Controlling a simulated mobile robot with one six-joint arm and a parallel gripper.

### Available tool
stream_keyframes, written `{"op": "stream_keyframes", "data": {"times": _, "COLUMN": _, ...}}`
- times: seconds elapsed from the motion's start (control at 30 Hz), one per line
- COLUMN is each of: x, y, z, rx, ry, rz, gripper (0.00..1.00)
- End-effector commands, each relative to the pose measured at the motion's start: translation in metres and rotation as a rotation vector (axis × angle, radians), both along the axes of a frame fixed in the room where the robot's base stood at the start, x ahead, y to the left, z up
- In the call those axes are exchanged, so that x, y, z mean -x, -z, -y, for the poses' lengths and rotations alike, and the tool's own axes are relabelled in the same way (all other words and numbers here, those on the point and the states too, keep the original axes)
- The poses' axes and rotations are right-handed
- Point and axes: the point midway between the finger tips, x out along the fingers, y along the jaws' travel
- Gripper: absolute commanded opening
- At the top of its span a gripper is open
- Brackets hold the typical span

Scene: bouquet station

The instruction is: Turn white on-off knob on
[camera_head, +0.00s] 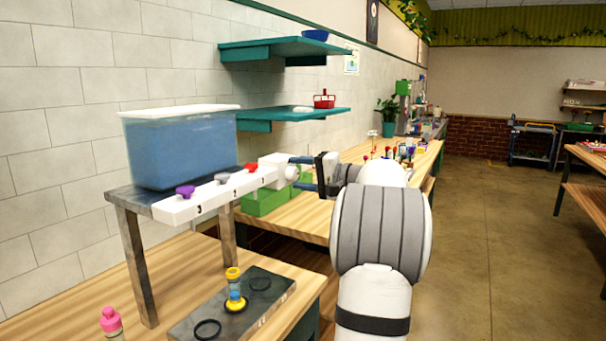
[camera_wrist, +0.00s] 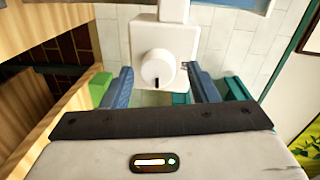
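The white on-off knob (camera_wrist: 158,68) is round with a short black mark, which points down toward my gripper in the wrist view. It sits on the face of a white box (camera_wrist: 140,42) at the end of the white valve bar (camera_head: 212,194). In the head view the knob (camera_head: 292,173) is small and partly hard to make out. My gripper (camera_wrist: 159,80) is open and empty, with one blue finger on each side of the knob and visible gaps on both sides. In the head view my gripper (camera_head: 303,174) faces the box from the right.
A blue-filled tank (camera_head: 182,148) stands on a raised stand behind the bar, which carries purple, grey-white and red knobs. Green bins (camera_head: 264,201) sit below the box. Teal shelves (camera_head: 290,116) hang on the wall above. An hourglass (camera_head: 235,290) stands on a dark plate below.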

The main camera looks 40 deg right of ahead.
Motion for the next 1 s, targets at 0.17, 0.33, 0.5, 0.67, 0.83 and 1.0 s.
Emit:
{"op": "stream_keyframes", "data": {"times": 0.17, "x": 0.000, "y": 0.001, "z": 0.000, "rx": -0.001, "ry": -0.002, "rz": -0.002, "gripper": 0.55}}
{"op": "stream_keyframes", "data": {"times": 0.33, "x": 0.007, "y": 0.001, "z": 0.003, "rx": -0.001, "ry": 0.000, "rz": -0.001, "gripper": 0.55}}
{"op": "stream_keyframes", "data": {"times": 0.5, "x": 0.033, "y": -0.001, "z": 0.015, "rx": 0.000, "ry": 0.002, "rz": -0.001, "gripper": 0.55}}
{"op": "stream_keyframes", "data": {"times": 0.67, "x": 0.056, "y": -0.003, "z": 0.025, "rx": 0.001, "ry": 0.001, "rz": -0.002, "gripper": 0.55}}
{"op": "stream_keyframes", "data": {"times": 0.83, "x": 0.068, "y": -0.004, "z": 0.029, "rx": -0.001, "ry": -0.001, "rz": -0.001, "gripper": 0.55}}
{"op": "stream_keyframes", "data": {"times": 1.0, "x": 0.069, "y": -0.005, "z": 0.030, "rx": -0.001, "ry": -0.001, "rz": -0.001, "gripper": 0.55}}
